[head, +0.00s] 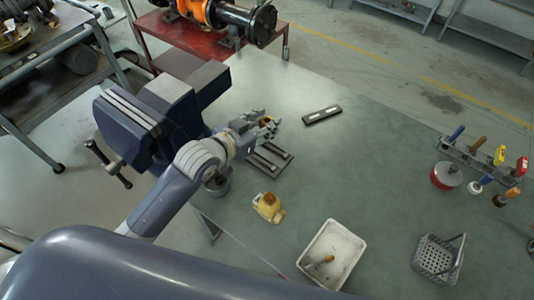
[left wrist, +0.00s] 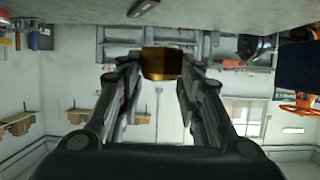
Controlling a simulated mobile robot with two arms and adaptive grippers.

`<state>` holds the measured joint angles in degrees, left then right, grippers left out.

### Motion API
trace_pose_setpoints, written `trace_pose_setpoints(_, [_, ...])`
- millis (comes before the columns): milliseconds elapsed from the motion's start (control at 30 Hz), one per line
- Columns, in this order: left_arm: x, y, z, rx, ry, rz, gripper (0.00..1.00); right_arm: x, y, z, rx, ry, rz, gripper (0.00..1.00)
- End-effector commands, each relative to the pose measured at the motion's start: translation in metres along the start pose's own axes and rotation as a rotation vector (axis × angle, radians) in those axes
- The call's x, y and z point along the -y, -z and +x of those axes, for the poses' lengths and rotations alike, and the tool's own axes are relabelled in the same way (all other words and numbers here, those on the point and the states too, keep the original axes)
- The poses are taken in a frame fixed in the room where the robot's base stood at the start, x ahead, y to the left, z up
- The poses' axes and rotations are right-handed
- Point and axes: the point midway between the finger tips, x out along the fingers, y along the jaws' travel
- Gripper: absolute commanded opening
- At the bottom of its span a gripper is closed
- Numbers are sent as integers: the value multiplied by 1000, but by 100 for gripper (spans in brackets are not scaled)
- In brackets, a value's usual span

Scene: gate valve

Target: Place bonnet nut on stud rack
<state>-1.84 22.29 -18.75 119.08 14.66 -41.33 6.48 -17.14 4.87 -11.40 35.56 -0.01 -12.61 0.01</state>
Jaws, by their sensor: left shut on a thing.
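My left gripper (head: 268,124) is shut on the brass-coloured bonnet nut (left wrist: 162,62), which sits between its fingertips in the left wrist view. In the head view the fingers mostly hide the nut; only a small brassy patch shows. A dark plate with light rods on it, likely the stud rack (head: 271,161), lies on the bench just below the gripper in the picture. The gripper appears above the bench, apart from the plate. My right gripper is in neither view.
A large blue-grey vise (head: 150,115) stands left of my left gripper. A dark bar (head: 322,115) lies to the right. A yellow part (head: 268,206), a white tray (head: 333,253), a grey basket (head: 438,259) and a tool rack (head: 478,160) stand around. The bench middle is clear.

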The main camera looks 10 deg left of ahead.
Motion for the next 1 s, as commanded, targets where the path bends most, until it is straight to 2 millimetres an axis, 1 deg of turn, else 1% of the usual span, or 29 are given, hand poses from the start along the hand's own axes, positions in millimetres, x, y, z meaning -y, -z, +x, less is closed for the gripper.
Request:
trace_pose_setpoints(167, [-2,-25,6,2,-12,3,9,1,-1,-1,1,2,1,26])
trace_pose_setpoints(300, [-3,-50,16,2,-12,3,9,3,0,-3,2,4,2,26])
trace_pose_setpoints(400, [-3,-63,22,0,-12,4,9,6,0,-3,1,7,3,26])
trace_pose_setpoints(567, [-3,-76,27,-1,-12,5,9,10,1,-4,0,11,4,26])
trace_pose_setpoints(700, [-3,-95,35,0,-12,4,9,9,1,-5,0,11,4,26])
trace_pose_setpoints(800, [-4,-103,39,-2,-12,4,9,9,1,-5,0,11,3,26])
trace_pose_setpoints(1000, [-4,-104,39,-4,-12,5,9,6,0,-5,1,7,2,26])
